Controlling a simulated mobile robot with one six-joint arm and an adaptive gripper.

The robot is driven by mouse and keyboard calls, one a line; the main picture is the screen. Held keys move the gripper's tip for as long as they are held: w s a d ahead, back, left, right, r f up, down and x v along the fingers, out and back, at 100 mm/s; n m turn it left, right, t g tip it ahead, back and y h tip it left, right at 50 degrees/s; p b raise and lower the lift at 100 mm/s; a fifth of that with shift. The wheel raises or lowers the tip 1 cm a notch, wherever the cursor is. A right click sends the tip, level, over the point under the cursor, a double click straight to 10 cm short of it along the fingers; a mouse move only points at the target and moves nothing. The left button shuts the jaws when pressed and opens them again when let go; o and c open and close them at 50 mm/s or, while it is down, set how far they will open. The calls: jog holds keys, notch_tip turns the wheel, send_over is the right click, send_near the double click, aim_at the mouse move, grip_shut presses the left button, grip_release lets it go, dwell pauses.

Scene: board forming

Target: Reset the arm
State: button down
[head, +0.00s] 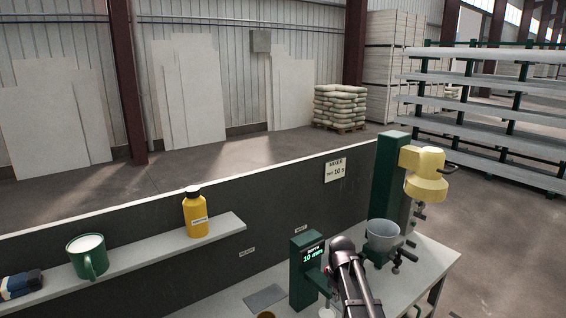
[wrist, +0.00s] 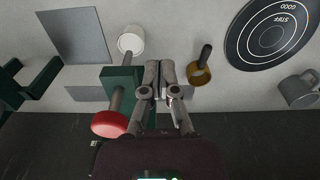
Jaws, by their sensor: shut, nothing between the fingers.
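My gripper (wrist: 159,72) shows in the wrist view, its two fingers together and empty above the grey worktop (wrist: 215,98). In the head view my dark arm reaches over the bench at the lower middle; I cannot make out the fingertips there. Beside the fingers in the wrist view, a green stand (wrist: 119,78) with a red knob (wrist: 109,124) is on the left. A brass ring with a dark handle (wrist: 200,74) is on the right. A white cylinder (wrist: 131,39) is beyond the stand.
A green and yellow mixer (head: 424,174) with a grey bowl (head: 382,237) stands right of my arm. A green depth gauge (head: 306,272) reads 10 mm. A shelf (head: 140,258) holds a yellow bottle (head: 196,214) and green mug (head: 88,257). A round target (wrist: 275,38) lies near a grey mug (wrist: 298,90).

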jog(key=s+f+m+b, duration=0.7)
jog(key=s+f+b, duration=0.3)
jog(key=s, duration=0.7)
jog(key=shift+f+m, duration=0.3)
jog(key=shift+f, duration=0.65)
